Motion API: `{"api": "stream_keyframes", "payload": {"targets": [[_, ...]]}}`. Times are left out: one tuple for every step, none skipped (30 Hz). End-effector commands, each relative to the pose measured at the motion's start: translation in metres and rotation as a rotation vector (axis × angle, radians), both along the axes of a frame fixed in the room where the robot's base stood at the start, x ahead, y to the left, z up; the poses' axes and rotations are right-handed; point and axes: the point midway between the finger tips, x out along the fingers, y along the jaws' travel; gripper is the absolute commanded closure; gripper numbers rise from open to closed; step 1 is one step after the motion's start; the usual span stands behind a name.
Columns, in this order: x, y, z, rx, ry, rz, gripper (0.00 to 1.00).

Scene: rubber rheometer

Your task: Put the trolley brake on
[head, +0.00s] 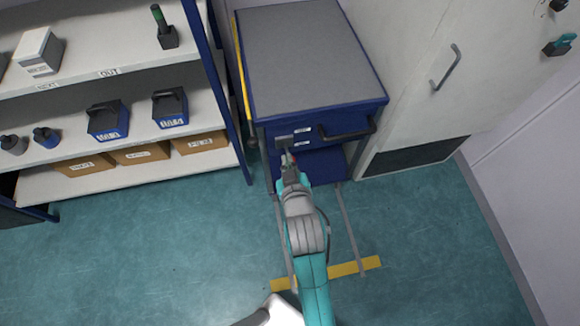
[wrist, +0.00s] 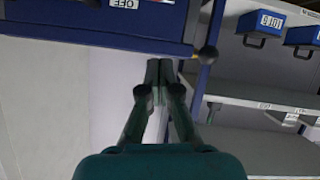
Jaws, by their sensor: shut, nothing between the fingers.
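The trolley (head: 312,60) is a blue cabinet with a grey top, standing against the wall. Its front carries a small grey plate (head: 284,141), two white labels and a black handle (head: 345,132). A dark round knob (head: 252,143) sits at its front left corner; a brownish knob (wrist: 207,54) shows at the trolley's edge in the wrist view. I cannot tell for sure which part is the brake. My gripper (head: 288,160) is shut and empty, just in front of the grey plate. In the wrist view its fingertips (wrist: 159,68) point toward the trolley's lower edge; contact is unclear.
A shelf unit (head: 130,95) with boxes and blue bins stands close on the left. A white cupboard (head: 430,70) with a grey handle stands on the right. A yellow floor strip (head: 356,267) lies in front of the trolley.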

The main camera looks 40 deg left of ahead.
Motion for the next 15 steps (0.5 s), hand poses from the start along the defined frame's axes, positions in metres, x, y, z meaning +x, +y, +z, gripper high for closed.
{"api": "stream_keyframes", "payload": {"targets": [[0.007, 0.007, -0.003, 0.001, -0.001, 0.000, 1.00], [0.010, 0.011, -0.007, 0.000, 0.000, 0.000, 1.00], [0.015, 0.016, -0.010, 0.000, 0.000, 0.000, 1.00], [0.019, 0.020, -0.012, 0.000, 0.000, 0.000, 1.00], [0.022, 0.023, -0.014, 0.000, 0.000, 0.000, 1.00], [0.027, 0.028, -0.017, 0.000, 0.000, 0.000, 1.00], [0.030, 0.032, -0.020, 0.000, 0.000, 0.000, 1.00], [0.034, 0.035, -0.022, -0.001, 0.001, 0.000, 1.00], [0.038, 0.040, -0.025, 0.000, 0.000, 0.000, 1.00], [0.039, 0.039, -0.030, -0.002, 0.001, 0.000, 1.00], [0.038, 0.036, -0.036, -0.004, 0.003, -0.001, 1.00], [0.037, 0.034, -0.042, -0.003, 0.002, -0.001, 1.00], [0.037, 0.033, -0.046, -0.003, 0.002, -0.001, 1.00], [0.037, 0.032, -0.049, -0.003, 0.002, -0.001, 1.00], [0.038, 0.031, -0.052, -0.002, 0.001, -0.001, 1.00]]}}
